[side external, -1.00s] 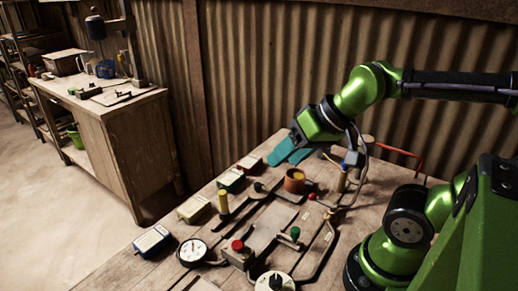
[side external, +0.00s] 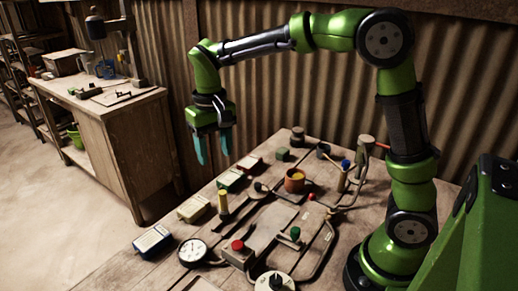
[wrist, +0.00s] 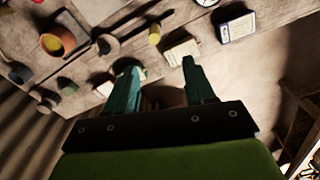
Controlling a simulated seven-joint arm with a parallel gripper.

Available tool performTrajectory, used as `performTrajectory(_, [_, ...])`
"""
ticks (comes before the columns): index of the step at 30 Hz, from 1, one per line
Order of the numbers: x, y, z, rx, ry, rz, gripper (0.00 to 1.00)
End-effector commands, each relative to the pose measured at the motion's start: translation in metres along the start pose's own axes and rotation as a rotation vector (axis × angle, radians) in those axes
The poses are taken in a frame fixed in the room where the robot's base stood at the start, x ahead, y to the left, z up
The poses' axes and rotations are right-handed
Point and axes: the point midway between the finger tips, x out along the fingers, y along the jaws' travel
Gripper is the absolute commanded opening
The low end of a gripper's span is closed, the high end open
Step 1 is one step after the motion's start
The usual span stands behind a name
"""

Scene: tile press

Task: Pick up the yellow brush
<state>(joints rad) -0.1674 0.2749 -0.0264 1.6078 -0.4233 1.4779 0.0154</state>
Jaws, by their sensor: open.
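My gripper (side external: 214,158) is open and empty, with teal fingers pointing down, high beyond the table's far left edge. In the wrist view its fingers (wrist: 159,64) are apart, with nothing between the tips. A yellow upright cylinder (side external: 223,203) stands on the table, below the gripper and nearer the camera. It also shows in the wrist view (wrist: 154,35). I cannot tell whether it is the brush or a handle. An orange cup (side external: 294,186) with yellow inside stands farther right; it shows in the wrist view too (wrist: 72,41). No clear brush shape shows.
Several small labelled boxes, including a cream one (side external: 194,209) and a blue-white one (side external: 152,241), line the table's left edge. A round gauge (side external: 192,252), a red button box (side external: 238,252) and pipes crowd the front. A corrugated wall (side external: 300,90) stands behind.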

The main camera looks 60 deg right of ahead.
Motion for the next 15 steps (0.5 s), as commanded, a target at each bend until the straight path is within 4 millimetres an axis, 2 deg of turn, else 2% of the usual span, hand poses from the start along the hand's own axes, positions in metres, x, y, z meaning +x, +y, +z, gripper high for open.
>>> performTrajectory(2, [0.003,0.002,0.003,0.009,-0.014,0.006,0.54])
performTrajectory(5, [0.018,0.002,0.004,0.012,-0.019,0.008,0.54])
performTrajectory(15, [0.091,0.003,0.006,0.012,-0.019,0.006,0.54])
